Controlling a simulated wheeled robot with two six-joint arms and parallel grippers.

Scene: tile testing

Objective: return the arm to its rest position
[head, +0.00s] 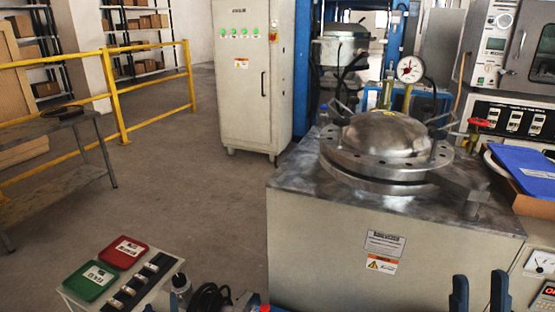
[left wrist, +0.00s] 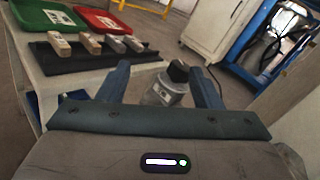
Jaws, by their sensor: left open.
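My left gripper (left wrist: 163,82) is open in the left wrist view, its two blue fingers spread apart. A grey bottle with a black cap (left wrist: 166,92) shows in the gap between them, apparently beyond the fingertips and not gripped. My right gripper (head: 480,283) is at the bottom right of the head view, in front of the steel-topped machine. Its two dark blue fingers stand upright and apart with nothing between them. The rest of both arms is mostly hidden.
A small side table (head: 72,297) holds a green tray (head: 90,281), a red tray (head: 123,253) and a black rack with several tiles (left wrist: 98,42). The machine with a round steel lid (head: 385,135) stands right of centre. Open floor (head: 180,190) lies behind the table.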

